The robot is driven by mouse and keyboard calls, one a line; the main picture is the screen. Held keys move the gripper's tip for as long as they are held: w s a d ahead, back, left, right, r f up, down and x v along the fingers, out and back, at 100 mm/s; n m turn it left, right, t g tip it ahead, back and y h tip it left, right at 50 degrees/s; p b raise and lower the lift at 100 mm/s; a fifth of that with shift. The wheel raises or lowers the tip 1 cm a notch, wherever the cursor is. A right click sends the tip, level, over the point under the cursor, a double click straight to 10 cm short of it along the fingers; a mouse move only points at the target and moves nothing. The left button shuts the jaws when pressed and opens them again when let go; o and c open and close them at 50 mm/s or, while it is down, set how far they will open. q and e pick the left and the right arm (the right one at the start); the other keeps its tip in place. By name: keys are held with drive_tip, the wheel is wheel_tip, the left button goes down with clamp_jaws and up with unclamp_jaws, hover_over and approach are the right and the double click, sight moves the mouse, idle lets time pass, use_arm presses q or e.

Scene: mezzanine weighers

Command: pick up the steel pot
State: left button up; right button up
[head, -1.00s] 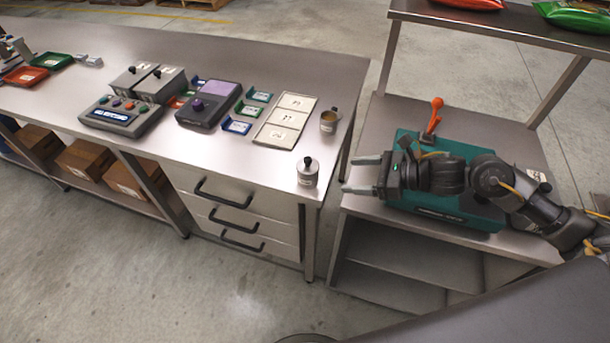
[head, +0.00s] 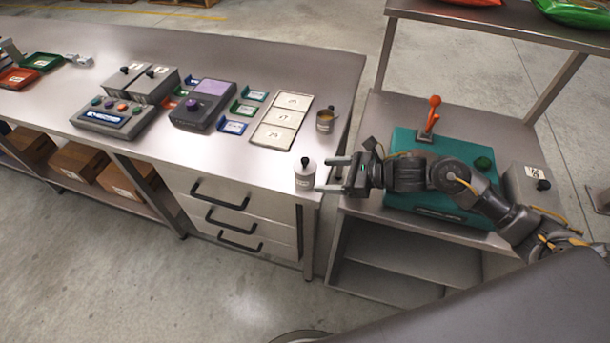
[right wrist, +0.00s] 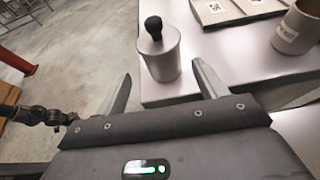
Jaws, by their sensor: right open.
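The steel pot (head: 305,177) is a small grey cylinder with a black knob and a pale label. It stands upright near the front right corner of the long steel bench. My right gripper (head: 325,174) is open and empty, just right of the pot, its fingers pointing at it. In the right wrist view the pot (right wrist: 160,56) shows ahead of and between the fingertips of the gripper (right wrist: 160,82), apparently not gripped. A dark arm part, probably of my left arm, shows at the left edge there; its jaws are unclear.
A steel cup (head: 326,120) stands behind the pot, and a labelled tray (head: 280,124) lies to its left. A teal case (head: 408,205) with an orange lever (head: 431,115) sits on the right-hand table under my right arm. The bench front around the pot is clear.

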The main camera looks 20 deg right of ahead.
sight(313, 173)
drive_tip(key=p+x, duration=0.2)
drive_tip(key=x, duration=0.2)
drive_tip(key=shift+w+a, duration=0.15)
drive_tip(key=shift+w, duration=0.15)
drive_tip(key=shift+w+a+f+p, duration=0.15)
drive_tip(key=shift+a+f+p, duration=0.1)
drive_tip(key=shift+p, duration=0.05)
drive_tip(key=shift+d, duration=0.1)
drive_tip(key=c, duration=1.3)
drive_tip(key=shift+r, duration=0.1)
